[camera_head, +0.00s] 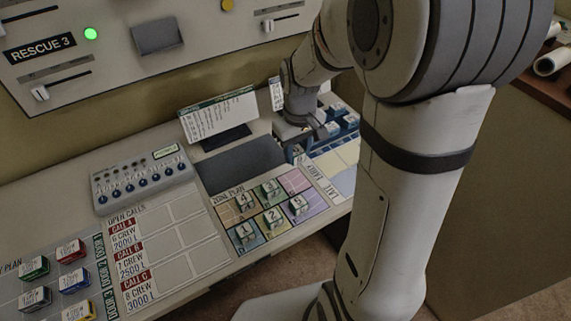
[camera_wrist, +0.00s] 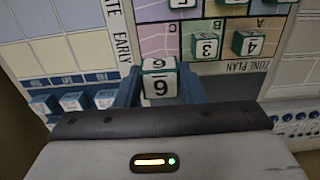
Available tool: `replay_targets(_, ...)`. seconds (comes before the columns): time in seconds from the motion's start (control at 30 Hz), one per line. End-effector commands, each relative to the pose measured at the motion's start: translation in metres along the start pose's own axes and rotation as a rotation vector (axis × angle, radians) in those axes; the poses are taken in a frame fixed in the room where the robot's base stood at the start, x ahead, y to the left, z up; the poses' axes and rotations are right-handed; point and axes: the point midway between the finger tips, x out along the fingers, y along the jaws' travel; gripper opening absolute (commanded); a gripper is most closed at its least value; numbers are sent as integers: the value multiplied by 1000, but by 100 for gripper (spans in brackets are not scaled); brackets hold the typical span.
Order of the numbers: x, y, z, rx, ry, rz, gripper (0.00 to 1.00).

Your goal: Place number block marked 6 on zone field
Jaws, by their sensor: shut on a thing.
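My gripper (camera_wrist: 160,92) is shut on the number block marked 6 (camera_wrist: 158,84), a white cube with green edges, between its blue fingers in the wrist view. In the head view my gripper (camera_head: 299,143) is over the console beyond the zone plan; the block is hard to make out there. The zone plan (camera_head: 268,228) is a board of coloured fields. Blocks 4 (camera_head: 243,203), 3 (camera_head: 270,190), 1 (camera_head: 246,232), 2 (camera_head: 273,217) and 5 (camera_head: 298,205) stand on it. Its pink field (camera_head: 295,181) at the far right is bare.
Blue blocks (camera_wrist: 70,102) stand in a row beside my gripper. An early/late chart (camera_head: 335,166) lies right of the zone plan. A dark pad (camera_head: 240,166) and a tilted white card stand (camera_head: 218,117) are behind. The open calls board (camera_head: 170,240) is left.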

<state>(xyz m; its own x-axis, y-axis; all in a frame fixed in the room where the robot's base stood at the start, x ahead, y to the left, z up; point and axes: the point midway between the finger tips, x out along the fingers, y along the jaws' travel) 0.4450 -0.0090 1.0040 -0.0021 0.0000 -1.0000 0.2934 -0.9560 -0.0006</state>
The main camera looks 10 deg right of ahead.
Motion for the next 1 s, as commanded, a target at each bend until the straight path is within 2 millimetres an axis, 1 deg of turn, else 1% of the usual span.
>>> replay_targets(0.07,5,0,0,0,-2,-1,14)
replay_targets(0.3,48,-2,0,-6,-5,-2,14)
replay_targets(0.47,64,-3,-1,-10,-2,-1,14)
replay_targets(0.7,96,-4,0,-11,-4,-1,14)
replay_targets(0.8,100,-4,-1,-12,-1,0,14)
replay_targets(1.0,100,-4,-1,-12,0,0,14)
